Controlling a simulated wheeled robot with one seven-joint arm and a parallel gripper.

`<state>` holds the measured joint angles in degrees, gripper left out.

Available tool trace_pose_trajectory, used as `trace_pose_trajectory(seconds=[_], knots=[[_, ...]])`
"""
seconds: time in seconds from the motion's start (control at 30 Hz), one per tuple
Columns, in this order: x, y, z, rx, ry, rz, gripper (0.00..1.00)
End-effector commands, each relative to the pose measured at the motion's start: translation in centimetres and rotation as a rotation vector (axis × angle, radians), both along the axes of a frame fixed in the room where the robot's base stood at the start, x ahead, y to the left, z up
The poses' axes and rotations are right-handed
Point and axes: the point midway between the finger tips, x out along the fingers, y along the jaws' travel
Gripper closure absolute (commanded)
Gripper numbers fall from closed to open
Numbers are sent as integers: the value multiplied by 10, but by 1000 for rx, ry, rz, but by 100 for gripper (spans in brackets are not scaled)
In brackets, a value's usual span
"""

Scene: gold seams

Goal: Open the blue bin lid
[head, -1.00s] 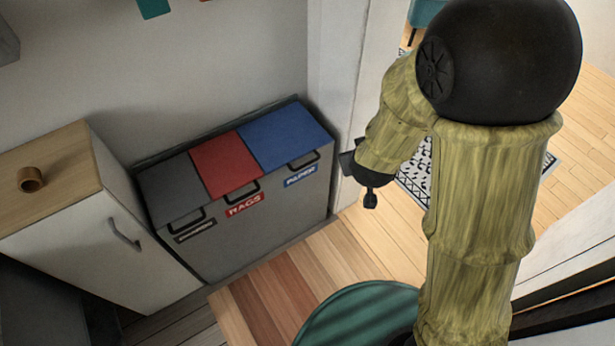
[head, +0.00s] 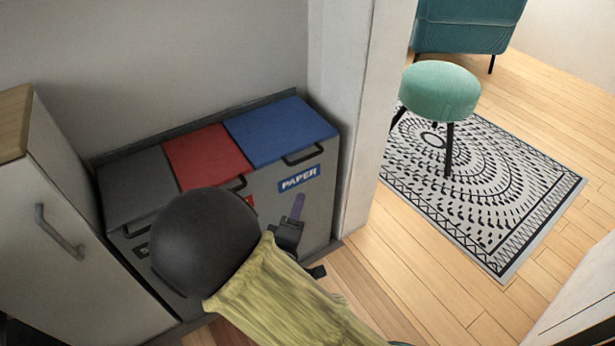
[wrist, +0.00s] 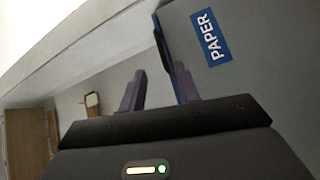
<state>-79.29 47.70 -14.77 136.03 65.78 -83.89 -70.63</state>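The blue bin lid (head: 280,130) is down, on the right end of a grey three-part bin, with a black handle (head: 303,155) at its front edge. A blue "PAPER" label (head: 299,178) is on the bin front below it; it also shows in the wrist view (wrist: 211,37). My gripper (head: 298,205) is in front of the bin, below the label in the head view. In the wrist view my gripper (wrist: 158,90) has two fingers apart with nothing held between them. A dark handle-like bar shows just beyond the right finger; contact cannot be told.
A red lid (head: 208,155) and a dark grey lid (head: 138,185) are left of the blue one, both down. A white cabinet (head: 70,200) stands at the left. A white wall edge (head: 375,120) is close on the right. A green stool (head: 440,92) stands on a patterned rug (head: 490,190).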

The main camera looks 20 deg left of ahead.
Motion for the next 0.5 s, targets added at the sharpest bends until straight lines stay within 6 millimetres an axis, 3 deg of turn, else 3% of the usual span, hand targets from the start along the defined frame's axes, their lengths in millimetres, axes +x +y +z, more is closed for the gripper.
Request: trace_pose_trajectory(seconds=[0.03,0.07,0.5], knots=[[-7,5,-14,-28,-35,9,68],[-10,6,-15,-42,-54,9,68],[-17,10,-12,-73,-98,9,68]])
